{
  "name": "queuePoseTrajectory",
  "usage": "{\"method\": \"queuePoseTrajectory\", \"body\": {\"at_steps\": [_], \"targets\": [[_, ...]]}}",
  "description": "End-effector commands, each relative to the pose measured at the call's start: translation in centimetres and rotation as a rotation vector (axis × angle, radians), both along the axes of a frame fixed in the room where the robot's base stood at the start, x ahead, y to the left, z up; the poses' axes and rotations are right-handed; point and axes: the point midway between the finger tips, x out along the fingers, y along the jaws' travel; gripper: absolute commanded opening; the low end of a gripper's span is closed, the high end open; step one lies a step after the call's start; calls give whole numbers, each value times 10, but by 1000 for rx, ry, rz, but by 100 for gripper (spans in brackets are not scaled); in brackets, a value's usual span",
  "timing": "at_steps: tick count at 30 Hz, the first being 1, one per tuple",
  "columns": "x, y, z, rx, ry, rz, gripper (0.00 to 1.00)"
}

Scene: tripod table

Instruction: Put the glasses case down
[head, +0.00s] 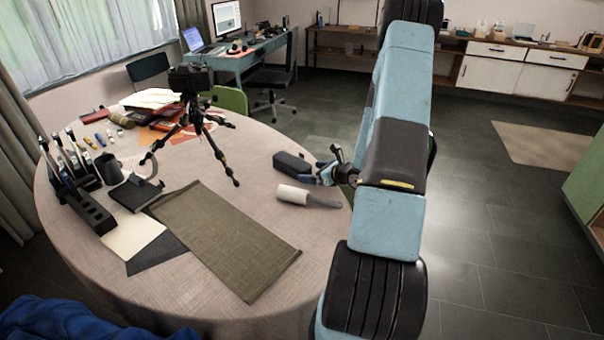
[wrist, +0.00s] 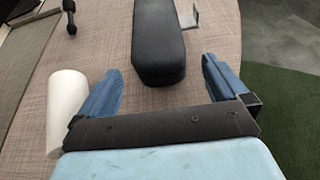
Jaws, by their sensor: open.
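The glasses case (head: 293,164) is a dark, long rounded box lying on the round table (head: 262,205) near its right edge. In the wrist view the black glasses case (wrist: 158,42) lies ahead of my gripper, its near end close to the gap between the fingers. My gripper (head: 325,174) is low at the table's right side, beside the case. In the wrist view my gripper (wrist: 163,88) has its two blue fingers spread wide apart, with nothing held between them. I cannot tell whether the fingertips touch the case.
A white cylinder (head: 293,194) lies just in front of the case; it is left of my gripper in the wrist view (wrist: 67,108). A black tripod with a camera (head: 195,125) stands behind. An olive mat (head: 225,238) covers the front. A thin metal piece (wrist: 190,18) lies right of the case.

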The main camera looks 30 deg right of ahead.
Motion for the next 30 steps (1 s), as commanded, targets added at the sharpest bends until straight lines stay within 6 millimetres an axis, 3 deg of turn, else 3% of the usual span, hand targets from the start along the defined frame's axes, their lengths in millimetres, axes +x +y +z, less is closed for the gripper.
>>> {"method": "queuePoseTrajectory", "body": {"at_steps": [9,16,20,25,30], "targets": [[-43,-18,20,-1,-1,-1,100],[-51,-17,31,-13,-9,27,100],[-47,6,59,-66,-38,136,100],[-48,55,111,-187,-96,369,100],[-62,102,157,-322,-150,602,100]]}}
